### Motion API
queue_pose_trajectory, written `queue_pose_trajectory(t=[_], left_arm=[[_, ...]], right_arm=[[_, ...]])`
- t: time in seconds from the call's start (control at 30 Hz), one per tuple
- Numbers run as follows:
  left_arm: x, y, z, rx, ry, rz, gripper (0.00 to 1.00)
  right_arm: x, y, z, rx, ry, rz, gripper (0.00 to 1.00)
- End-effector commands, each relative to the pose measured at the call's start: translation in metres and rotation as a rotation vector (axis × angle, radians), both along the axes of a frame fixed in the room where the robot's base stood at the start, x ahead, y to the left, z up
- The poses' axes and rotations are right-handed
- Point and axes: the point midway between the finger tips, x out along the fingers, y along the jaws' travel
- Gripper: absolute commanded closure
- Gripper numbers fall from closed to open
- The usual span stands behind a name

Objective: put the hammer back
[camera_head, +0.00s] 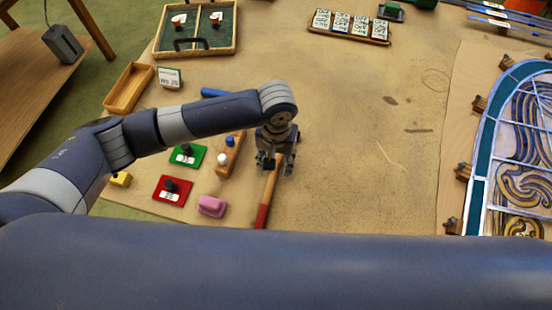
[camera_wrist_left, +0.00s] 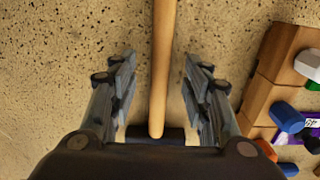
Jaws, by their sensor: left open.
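The hammer (camera_head: 270,187) lies on the tan worktop with its red grip end toward me. Its pale wooden handle (camera_wrist_left: 162,65) runs between the fingers in the left wrist view, and a dark blue head shows at the handle's lower end, partly hidden by the gripper body. My left gripper (camera_head: 276,161) is over the hammer's far end in the head view. In the left wrist view it (camera_wrist_left: 159,68) is open, one finger on each side of the handle, with gaps. My right gripper is out of view.
A wooden block with blue and white knobs (camera_head: 225,160) stands left of the hammer. Green (camera_head: 188,155) and red (camera_head: 172,189) plates and a pink block (camera_head: 212,206) are nearby. A leaded panel (camera_head: 478,190) lies right. The middle worktop is clear.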

Motion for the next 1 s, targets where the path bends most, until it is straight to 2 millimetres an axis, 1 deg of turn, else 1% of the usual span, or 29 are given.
queue_pose_trajectory(t=[0.03,0.13,0.27,0.37,0.5,0.6,0.7,0.83,1.0], left_arm=[[-0.001,0.000,-0.001,0.001,0.002,0.000,0.56],[0.000,0.000,0.002,0.000,0.001,0.000,0.56],[0.001,0.000,0.018,-0.001,-0.002,-0.001,0.56],[0.001,-0.001,0.038,-0.004,-0.002,-0.002,0.56],[0.002,-0.001,0.069,-0.003,-0.003,-0.001,0.56],[0.002,-0.001,0.089,-0.003,-0.003,-0.001,0.56],[0.003,-0.001,0.104,-0.002,-0.003,-0.001,0.56],[0.002,-0.001,0.116,0.000,0.000,0.000,0.56],[0.002,-0.001,0.120,0.000,0.000,0.000,0.56]], right_arm=[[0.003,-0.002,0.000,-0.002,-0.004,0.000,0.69],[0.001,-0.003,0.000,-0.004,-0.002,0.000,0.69],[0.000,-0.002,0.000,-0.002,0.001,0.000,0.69],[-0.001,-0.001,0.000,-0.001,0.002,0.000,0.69],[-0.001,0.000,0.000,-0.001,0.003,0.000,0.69],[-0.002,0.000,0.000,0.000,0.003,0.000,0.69],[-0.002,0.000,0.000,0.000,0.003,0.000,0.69],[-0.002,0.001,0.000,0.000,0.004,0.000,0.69],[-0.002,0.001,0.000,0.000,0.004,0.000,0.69]])
